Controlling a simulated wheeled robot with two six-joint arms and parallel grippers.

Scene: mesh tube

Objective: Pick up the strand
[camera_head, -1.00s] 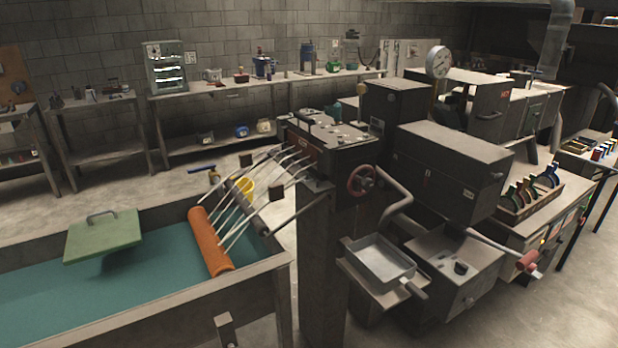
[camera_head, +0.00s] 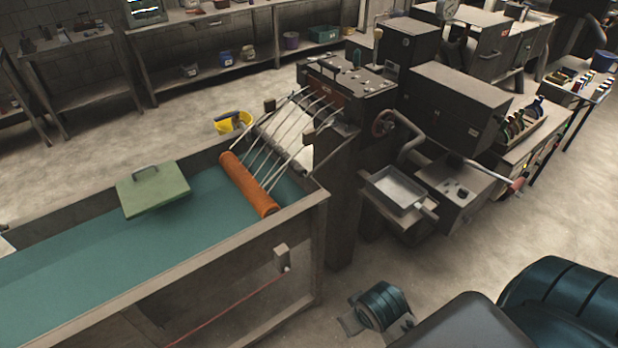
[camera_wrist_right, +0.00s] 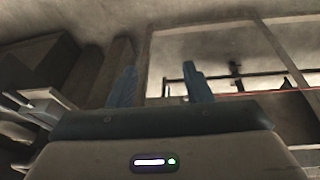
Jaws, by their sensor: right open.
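Several thin pale strands (camera_head: 283,140) slope down from the dark machine (camera_head: 345,85) to the orange roller (camera_head: 248,184) at the right end of a water trough. I cannot tell which one is the task's strand. My right gripper (camera_wrist_right: 160,86) shows in the right wrist view with its two blue fingers apart and nothing between them. My left gripper is not in view.
The long trough (camera_head: 190,278) holds teal water, with a green handled lid (camera_head: 153,190) over its far side. A small metal tray (camera_head: 397,188) juts from the machine. My own arm parts fill the lower right.

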